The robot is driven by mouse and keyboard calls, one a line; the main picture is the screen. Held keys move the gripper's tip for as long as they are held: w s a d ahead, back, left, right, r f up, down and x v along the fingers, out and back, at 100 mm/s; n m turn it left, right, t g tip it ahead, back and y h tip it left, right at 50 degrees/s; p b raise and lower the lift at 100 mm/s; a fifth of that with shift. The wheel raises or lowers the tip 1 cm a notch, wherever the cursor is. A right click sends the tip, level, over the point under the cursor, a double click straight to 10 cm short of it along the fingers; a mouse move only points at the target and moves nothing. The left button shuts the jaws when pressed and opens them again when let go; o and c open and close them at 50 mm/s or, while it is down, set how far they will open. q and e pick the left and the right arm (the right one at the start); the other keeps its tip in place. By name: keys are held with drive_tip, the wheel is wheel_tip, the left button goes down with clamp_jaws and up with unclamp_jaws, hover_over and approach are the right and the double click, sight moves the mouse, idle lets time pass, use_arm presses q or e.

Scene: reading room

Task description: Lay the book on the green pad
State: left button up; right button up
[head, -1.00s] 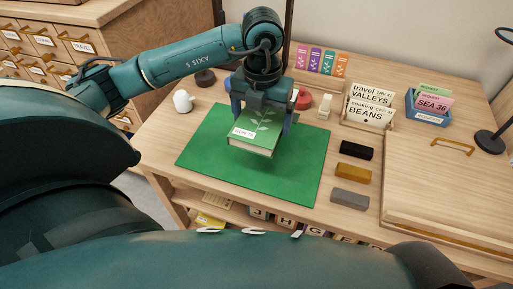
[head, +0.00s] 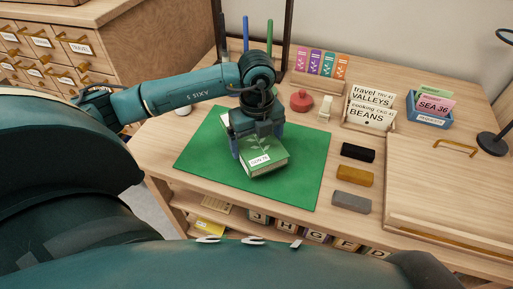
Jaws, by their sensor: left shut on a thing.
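The green book (head: 265,160) with a white label and a pale leaf pattern is over the middle of the green pad (head: 300,190). It is low, at or just above the pad; I cannot tell whether it touches. My left gripper (head: 258,147) comes down from above and is shut on the book, with a finger at each side. The gripper hides the book's far end. My right gripper is not in view.
Black, yellow and grey blocks (head: 354,175) lie right of the pad. Behind it are a red round item (head: 301,101), a card holder (head: 370,110) and a blue tray (head: 430,117). A lamp (head: 492,142) stands at the right. Bare pad surrounds the book.

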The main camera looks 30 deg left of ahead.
sight(257, 142)
use_arm(q)
drive_tip(key=shift+f, duration=1.45)
drive_tip(key=shift+f, duration=0.1)
drive_tip(key=shift+f, duration=0.15)
drive_tip(key=o, duration=1)
drive_tip(key=shift+c, duration=0.2)
wheel_tip(257, 142, up, 12)
drive_tip(key=shift+r, duration=0.25)
